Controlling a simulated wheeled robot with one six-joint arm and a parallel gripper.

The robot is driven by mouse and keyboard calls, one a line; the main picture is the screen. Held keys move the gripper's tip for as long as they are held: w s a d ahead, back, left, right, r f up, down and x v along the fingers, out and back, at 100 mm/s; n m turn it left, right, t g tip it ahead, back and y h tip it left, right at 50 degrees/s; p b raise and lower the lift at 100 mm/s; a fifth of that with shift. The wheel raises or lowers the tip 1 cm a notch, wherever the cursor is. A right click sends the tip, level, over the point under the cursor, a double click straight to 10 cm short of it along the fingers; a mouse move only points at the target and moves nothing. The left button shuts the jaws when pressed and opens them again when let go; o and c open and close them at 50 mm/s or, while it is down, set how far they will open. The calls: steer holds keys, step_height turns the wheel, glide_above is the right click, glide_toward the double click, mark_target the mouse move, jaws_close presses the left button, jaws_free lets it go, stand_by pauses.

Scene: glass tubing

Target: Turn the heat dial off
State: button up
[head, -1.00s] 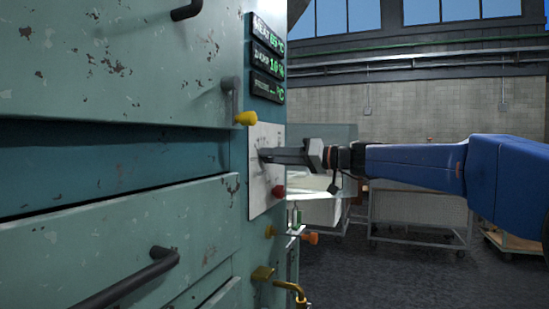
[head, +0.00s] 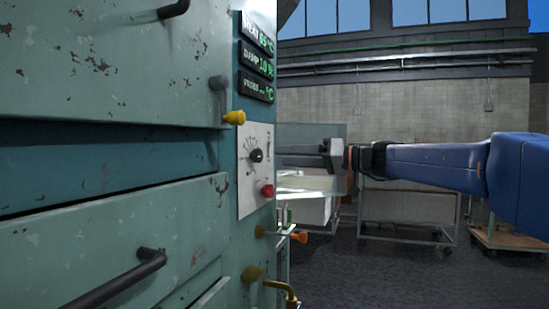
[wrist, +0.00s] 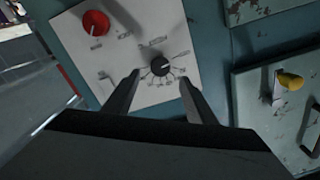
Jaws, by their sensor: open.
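The black heat dial (head: 256,155) sits on a white panel (head: 247,197) on the cabinet's right edge. The wrist view also shows the dial (wrist: 161,67), with a ring of marks around it. Its setting is too small to read surely. My gripper (head: 281,150) is open and empty, to the right of the panel and apart from the dial in the head view. In the wrist view its two fingers (wrist: 160,78) appear on either side of the dial.
A red knob (head: 267,190) is lower on the same panel. Readouts (head: 256,60) are above the panel. Carts (head: 405,213) stand behind, with open floor.

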steer(key=v, duration=0.9)
steer(key=shift+d, duration=0.25)
steer(key=shift+s, duration=0.1)
steer(key=s+f+m+g+h, duration=0.15)
steer(key=s+f+h, duration=0.25)
steer(key=s+f, duration=0.5)
steer(key=s+f+m+h, duration=0.3)
steer(key=s+f, duration=0.3)
steer(key=f, duration=0.5)
steer(key=s+d+f+m+h, duration=0.2)
steer(key=s+d+f+h, duration=0.3)
steer(key=s+d+f, duration=0.3)
steer(key=s+d+f+m+h, duration=0.2)
steer(key=s+d+f+h, duration=0.3)
steer(key=s+d+f, duration=0.3)
step_height(320, 180, down, 8)
steer(key=s, duration=0.3)
